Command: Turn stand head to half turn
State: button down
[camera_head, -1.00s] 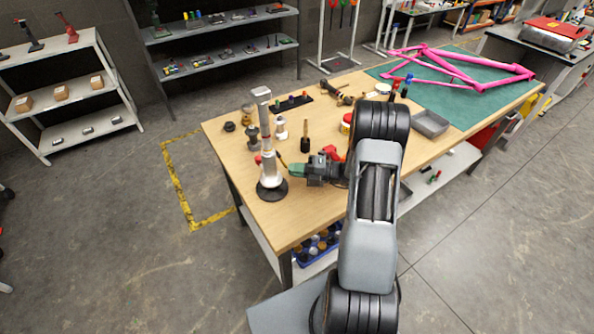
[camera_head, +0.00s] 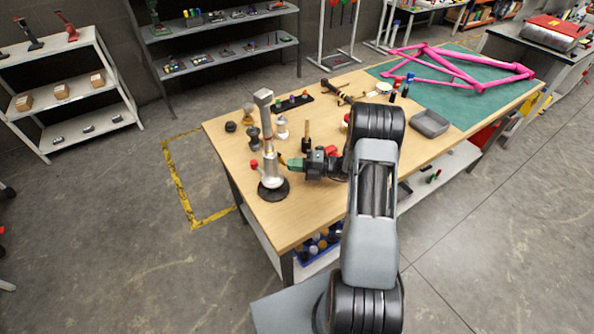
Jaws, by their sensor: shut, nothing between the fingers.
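The stand (camera_head: 270,168) is a silver upright post on a round black base (camera_head: 274,190) near the left front of the wooden table. Its head has a grey block (camera_head: 263,97) at the top of the post, and a red knob (camera_head: 254,164) sticks out to the left lower down. I cannot tell whether the tips touch the stand.
Small pots and a dark-handled brush (camera_head: 306,133) stand behind my gripper. A grey tray (camera_head: 430,124) and a pink bicycle frame (camera_head: 465,70) on a green mat lie to the right. The table's front left corner is clear.

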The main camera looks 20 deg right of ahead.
jog(key=shift+w+a+p, duration=0.15)
jog(key=shift+w, duration=0.45)
jog(key=shift+w+a+p, duration=0.15)
jog(key=shift+w, duration=0.4)
jog(key=shift+w+a, duration=0.15)
jog(key=shift+w, duration=0.15)
